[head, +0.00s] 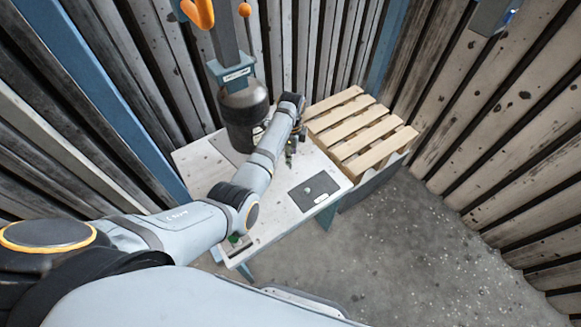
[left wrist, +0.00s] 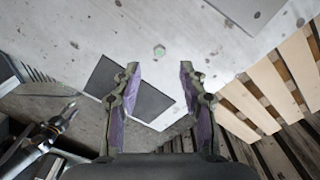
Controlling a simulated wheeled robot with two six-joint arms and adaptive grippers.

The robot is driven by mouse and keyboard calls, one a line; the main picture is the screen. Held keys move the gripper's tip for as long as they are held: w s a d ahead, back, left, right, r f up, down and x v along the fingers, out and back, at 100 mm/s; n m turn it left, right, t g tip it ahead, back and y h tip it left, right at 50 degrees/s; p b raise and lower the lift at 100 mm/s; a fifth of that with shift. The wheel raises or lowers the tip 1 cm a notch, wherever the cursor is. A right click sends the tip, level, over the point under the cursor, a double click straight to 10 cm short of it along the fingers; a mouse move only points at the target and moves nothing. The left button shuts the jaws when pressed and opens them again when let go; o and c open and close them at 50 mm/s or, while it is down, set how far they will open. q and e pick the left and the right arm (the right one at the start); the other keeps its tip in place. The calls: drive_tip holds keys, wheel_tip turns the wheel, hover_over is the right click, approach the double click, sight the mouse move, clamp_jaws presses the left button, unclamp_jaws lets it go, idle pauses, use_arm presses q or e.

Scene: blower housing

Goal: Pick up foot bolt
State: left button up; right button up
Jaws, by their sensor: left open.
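A small round greenish piece (left wrist: 160,50), which may be the foot bolt, sits on the pale table top in the left wrist view. I cannot make out its shape well. My left gripper (left wrist: 159,72) is open and empty, its two fingers apart, with the piece showing beyond and between the tips. In the head view my left gripper (head: 290,157) is over the table, close to the dark cylindrical housing. The piece cannot be told apart there.
The pale table (head: 205,165) carries a dark flat pad (head: 325,185) on its right part. The dark blower housing (head: 243,112) stands at the back. A wooden slatted pallet (head: 362,130) adjoins the table on the right.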

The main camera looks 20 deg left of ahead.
use_arm(q)
wheel_tip(320, 180, down, 5)
drive_tip(key=shift+b, duration=0.65)
drive_tip(key=shift+r, duration=0.1)
use_arm(e)
drive_tip(key=w, duration=0.3)
drive_tip(key=shift+f, duration=0.1)
use_arm(q)
clamp_jaws()
